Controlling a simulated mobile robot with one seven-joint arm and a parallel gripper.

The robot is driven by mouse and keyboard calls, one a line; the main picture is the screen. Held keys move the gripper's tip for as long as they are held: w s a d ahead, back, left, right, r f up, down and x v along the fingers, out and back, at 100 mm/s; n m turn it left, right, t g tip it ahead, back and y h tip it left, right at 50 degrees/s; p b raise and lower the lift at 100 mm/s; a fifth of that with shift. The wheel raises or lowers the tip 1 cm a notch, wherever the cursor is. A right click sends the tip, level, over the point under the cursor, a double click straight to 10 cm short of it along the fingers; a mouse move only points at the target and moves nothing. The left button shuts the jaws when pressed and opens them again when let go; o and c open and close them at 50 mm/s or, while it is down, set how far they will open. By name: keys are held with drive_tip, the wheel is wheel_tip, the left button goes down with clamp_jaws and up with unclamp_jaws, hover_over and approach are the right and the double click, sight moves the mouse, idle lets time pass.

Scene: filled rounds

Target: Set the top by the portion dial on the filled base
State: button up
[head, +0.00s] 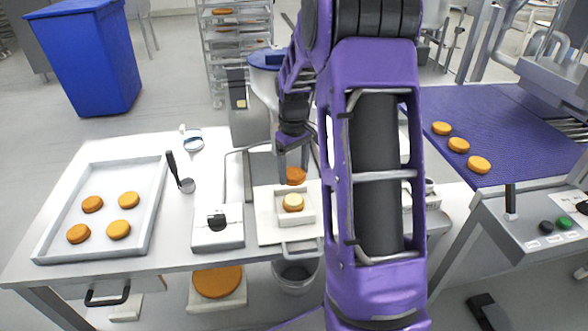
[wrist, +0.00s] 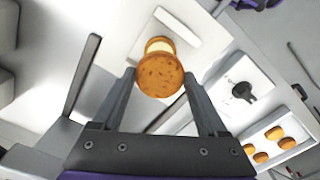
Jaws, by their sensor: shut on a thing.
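My gripper (head: 293,168) is shut on a round orange-brown top (head: 296,176), with one finger on each side of it. In the wrist view the top (wrist: 160,76) sits between the fingertips. The filled base (head: 293,203), a round with pale cream on it, lies in a small white holder (head: 262,220) just below and in front of the top in the head view. In the wrist view the top partly hides the filled base (wrist: 159,45); the two look apart. The portion dial (head: 217,221) is a black knob on a white box left of the holder.
A white tray (head: 152,215) with several rounds lies at the table's left. A ladle (head: 186,185) lies between tray and dial box. A purple conveyor (head: 500,115) at right carries 3 rounds. My arm hides much of the table right of the holder.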

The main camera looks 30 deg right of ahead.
drive_tip(key=b, duration=0.4)
hover_over(294, 200)
drive_tip(key=shift+f, duration=3)
drive_tip(key=shift+f+b, duration=0.45)
drive_tip(key=shift+f, duration=0.35)
drive_tip(key=o, duration=0.8)
drive_tip(key=shift+r, duration=0.15)
drive_tip(key=shift+r+p, duration=2.65)
drive_tip(key=shift+r, duration=0.75)
